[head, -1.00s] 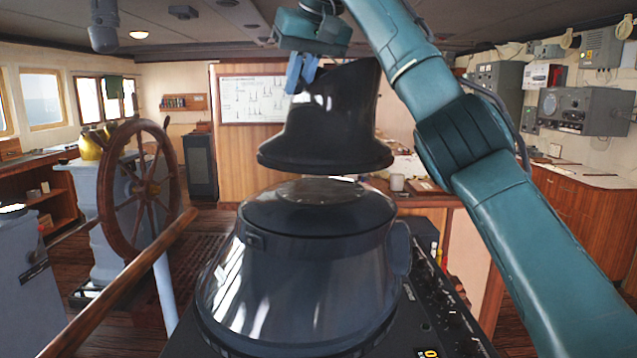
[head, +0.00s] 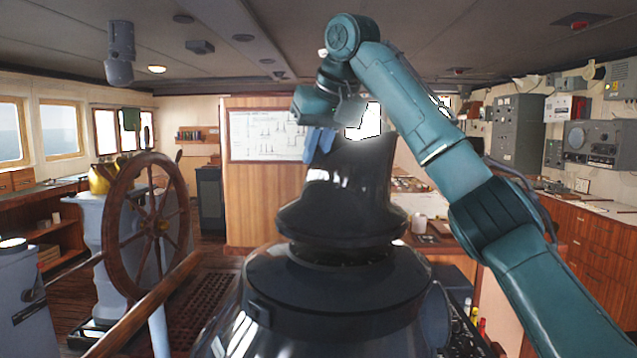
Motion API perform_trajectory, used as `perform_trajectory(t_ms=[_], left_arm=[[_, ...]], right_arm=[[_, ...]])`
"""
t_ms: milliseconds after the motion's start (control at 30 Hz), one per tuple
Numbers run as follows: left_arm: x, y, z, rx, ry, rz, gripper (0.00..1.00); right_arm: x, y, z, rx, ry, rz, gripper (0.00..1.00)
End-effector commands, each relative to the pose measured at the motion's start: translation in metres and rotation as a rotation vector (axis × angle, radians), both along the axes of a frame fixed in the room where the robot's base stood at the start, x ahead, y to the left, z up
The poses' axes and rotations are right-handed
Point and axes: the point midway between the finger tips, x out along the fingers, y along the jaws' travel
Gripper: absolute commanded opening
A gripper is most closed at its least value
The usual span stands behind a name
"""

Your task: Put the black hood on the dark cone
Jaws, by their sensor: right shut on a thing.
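The black hood (head: 345,205) is a dark, glossy, flared piece with a wide rim at its lower end. It stands nearly upright over the dark cone (head: 335,300), a large glossy dark body in the lower middle of the head view. A dark band shows between the hood's rim and the cone's top; I cannot tell whether they touch. My right gripper (head: 318,146), with blue fingers, is shut on the upper left edge of the hood. The cone's lower part is cut off by the picture's edge. My left gripper is not in view.
A wooden ship's wheel (head: 148,225) on a grey stand is at the left, with a wooden rail (head: 150,300) running in front of it. A counter with a white mug (head: 419,223) is behind the cone at the right. Radio equipment (head: 592,143) hangs on the right wall.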

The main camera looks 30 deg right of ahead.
Motion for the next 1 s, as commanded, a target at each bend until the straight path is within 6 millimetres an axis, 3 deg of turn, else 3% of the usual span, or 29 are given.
perform_trajectory(t_ms=[400, 767, 800, 1000], left_arm=[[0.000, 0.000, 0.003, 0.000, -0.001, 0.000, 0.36], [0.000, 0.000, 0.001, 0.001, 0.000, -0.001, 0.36], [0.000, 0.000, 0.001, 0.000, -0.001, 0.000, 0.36], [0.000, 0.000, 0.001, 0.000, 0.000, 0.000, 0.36]], right_arm=[[0.000, -0.001, -0.044, 0.000, -0.004, 0.000, 0.00], [0.000, 0.000, -0.048, 0.000, -0.004, 0.001, 0.00], [0.000, 0.000, -0.050, 0.001, -0.001, 0.000, 0.12], [0.000, 0.000, -0.049, 0.001, -0.002, 0.000, 0.28]])
